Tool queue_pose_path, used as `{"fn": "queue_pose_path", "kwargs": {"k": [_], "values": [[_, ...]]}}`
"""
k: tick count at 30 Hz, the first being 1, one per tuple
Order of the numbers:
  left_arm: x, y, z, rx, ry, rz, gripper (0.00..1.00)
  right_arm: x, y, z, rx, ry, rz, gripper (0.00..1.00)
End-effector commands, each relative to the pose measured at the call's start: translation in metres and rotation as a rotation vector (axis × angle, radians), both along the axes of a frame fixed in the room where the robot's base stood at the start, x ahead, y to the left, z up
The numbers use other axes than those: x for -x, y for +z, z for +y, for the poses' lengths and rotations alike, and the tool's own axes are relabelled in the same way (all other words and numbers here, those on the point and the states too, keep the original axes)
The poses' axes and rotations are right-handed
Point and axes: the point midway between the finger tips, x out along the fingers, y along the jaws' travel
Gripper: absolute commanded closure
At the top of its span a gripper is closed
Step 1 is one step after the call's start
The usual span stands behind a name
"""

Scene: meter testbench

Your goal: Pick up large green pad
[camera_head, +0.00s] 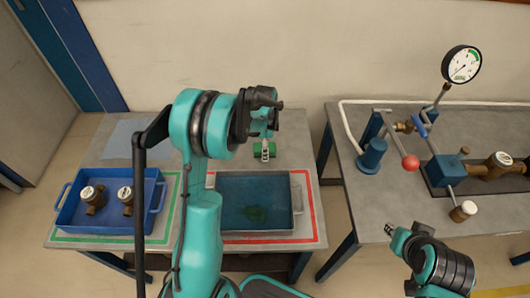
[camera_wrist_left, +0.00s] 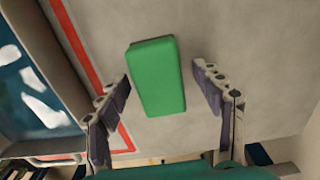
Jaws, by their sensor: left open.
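The large green pad (camera_head: 282,150) lies on the left bench, behind the blue tray with the red outline. In the left wrist view the green pad (camera_wrist_left: 157,78) lies flat and tilted slightly. My left gripper (camera_head: 265,152) is above the pad and hides part of it. In the left wrist view my left gripper (camera_wrist_left: 165,88) is open and empty. Its fingers stand on either side of the pad, with a gap on both sides, wider on the right.
A blue-grey tray (camera_head: 297,196) stands inside the red outline. A blue bin (camera_head: 72,210) with two brass meters sits at left. The right bench (camera_head: 385,200) carries a gauge and test rig. Bare bench surrounds the pad.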

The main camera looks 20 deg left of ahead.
Motion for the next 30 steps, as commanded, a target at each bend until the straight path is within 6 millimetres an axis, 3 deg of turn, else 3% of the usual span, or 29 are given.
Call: {"fn": "queue_pose_path", "kwargs": {"k": [5,11,12,15,23,30], "values": [[0.000,0.001,0.000,0.000,0.000,0.000,0.33,0.000,0.001,0.000,0.000,0.000,0.000,0.74],[0.000,0.001,0.000,0.000,0.000,0.000,0.83,0.000,0.001,0.000,0.000,0.000,0.000,0.74],[0.000,0.001,0.000,0.000,0.000,0.000,0.86,0.000,0.001,0.000,0.000,0.000,0.000,0.74],[0.000,0.001,0.000,0.000,0.000,0.000,0.91,0.000,0.001,0.000,0.000,0.000,0.000,0.74],[0.000,0.004,0.000,0.000,0.000,0.000,0.91,0.000,0.002,0.000,0.000,0.000,0.000,0.74],[0.000,0.033,0.000,0.000,0.000,0.000,0.91,0.000,0.015,0.000,0.000,0.000,0.000,0.74]]}}
